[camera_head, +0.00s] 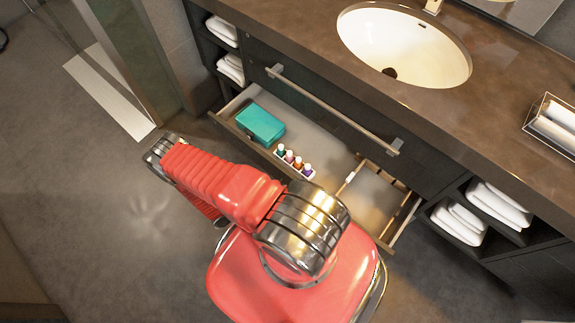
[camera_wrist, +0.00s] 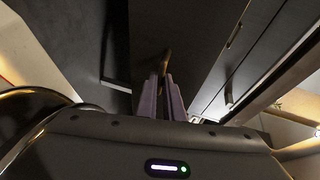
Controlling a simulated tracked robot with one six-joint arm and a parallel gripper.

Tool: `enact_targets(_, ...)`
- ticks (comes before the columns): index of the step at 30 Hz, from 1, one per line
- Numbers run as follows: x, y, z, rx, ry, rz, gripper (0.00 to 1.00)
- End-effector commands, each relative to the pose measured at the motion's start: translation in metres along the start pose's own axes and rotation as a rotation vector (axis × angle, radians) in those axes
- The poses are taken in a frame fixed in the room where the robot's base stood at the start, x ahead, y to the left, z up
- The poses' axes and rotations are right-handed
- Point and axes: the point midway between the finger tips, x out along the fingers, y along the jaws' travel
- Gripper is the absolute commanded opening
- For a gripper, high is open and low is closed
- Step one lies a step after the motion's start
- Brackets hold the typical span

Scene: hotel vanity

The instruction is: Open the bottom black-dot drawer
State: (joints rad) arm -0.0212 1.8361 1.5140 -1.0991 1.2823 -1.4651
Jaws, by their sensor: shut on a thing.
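A drawer (camera_head: 312,136) stands pulled out from the dark vanity in the head view. Inside lie a teal box (camera_head: 260,123) and a row of small coloured bottles (camera_head: 294,160); a divider sets off its right part. My red arm covers part of its front edge, and I see no black dot. In the wrist view, my gripper (camera_wrist: 164,82) has its two fingers closed about a narrow brownish, handle-like piece (camera_wrist: 166,62) by a dark panel. Which drawer this piece belongs to I cannot tell. My gripper is hidden in the head view.
A long bar (camera_head: 330,108) runs across the vanity front above the drawer. White towels fill open shelves at left (camera_head: 230,68) and right (camera_head: 457,224). The counter (camera_head: 300,38) with its sink (camera_head: 403,42) overhangs. A glass panel (camera_head: 128,50) stands at left; the floor (camera_head: 85,190) there is clear.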

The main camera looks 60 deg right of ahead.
Motion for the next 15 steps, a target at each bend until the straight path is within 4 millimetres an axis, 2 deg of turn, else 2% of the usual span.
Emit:
enact_targets(6,-0.036,0.011,-0.014,-0.002,-0.006,0.008,0.0)
enact_targets(15,-0.07,0.019,-0.028,-0.001,-0.004,0.009,0.0)
